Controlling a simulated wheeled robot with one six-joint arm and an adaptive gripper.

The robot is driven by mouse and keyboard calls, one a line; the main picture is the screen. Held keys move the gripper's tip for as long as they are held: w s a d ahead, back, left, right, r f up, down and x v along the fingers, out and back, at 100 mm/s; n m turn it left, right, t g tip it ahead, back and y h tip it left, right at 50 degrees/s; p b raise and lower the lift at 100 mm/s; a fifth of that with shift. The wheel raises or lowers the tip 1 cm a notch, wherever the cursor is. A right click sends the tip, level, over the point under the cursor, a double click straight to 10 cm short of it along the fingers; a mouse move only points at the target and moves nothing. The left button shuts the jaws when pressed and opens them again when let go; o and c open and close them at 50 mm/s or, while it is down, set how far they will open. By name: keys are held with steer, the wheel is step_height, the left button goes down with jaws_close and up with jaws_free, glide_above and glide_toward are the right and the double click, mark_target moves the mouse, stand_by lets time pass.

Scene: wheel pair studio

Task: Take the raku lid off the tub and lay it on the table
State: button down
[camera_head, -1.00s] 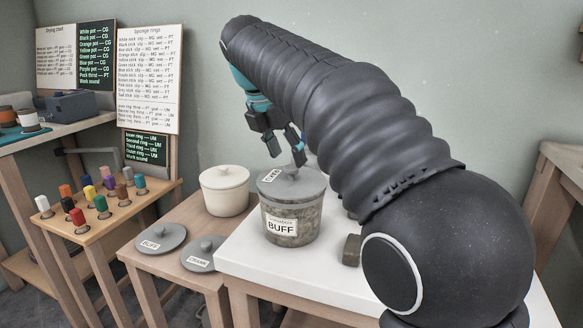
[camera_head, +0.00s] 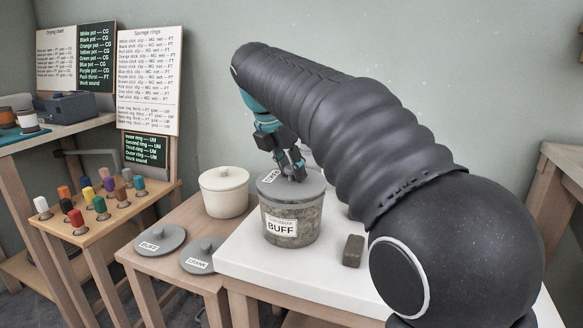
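A round grey lid (camera_head: 289,184) lies on the speckled grey tub (camera_head: 291,226), whose front label reads BUFF. The lid carries a small white tag (camera_head: 270,177) that is too small to read surely. My gripper (camera_head: 292,169) points down over the lid, with its fingertips at the lid's knob. The fingers hide most of the knob, so I cannot tell whether they touch or grip it. The tub stands upright on the white-topped table (camera_head: 262,268).
Left on a lower wooden table are a cream lidded pot (camera_head: 224,193) and two loose grey lids, tagged BUFF (camera_head: 160,239) and apparently CRANK (camera_head: 203,254). A small dark block (camera_head: 352,251) lies right of the tub. White tabletop in front of the tub is clear.

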steer(key=c, duration=1.7)
jaws_free()
jaws_close()
steer(key=shift+r, duration=0.1)
steer(key=shift+r+p, duration=0.65)
steer(key=shift+r, duration=0.05)
steer(key=shift+r, duration=0.8)
steer(key=shift+r, duration=0.45)
steer(key=shift+s, duration=0.1)
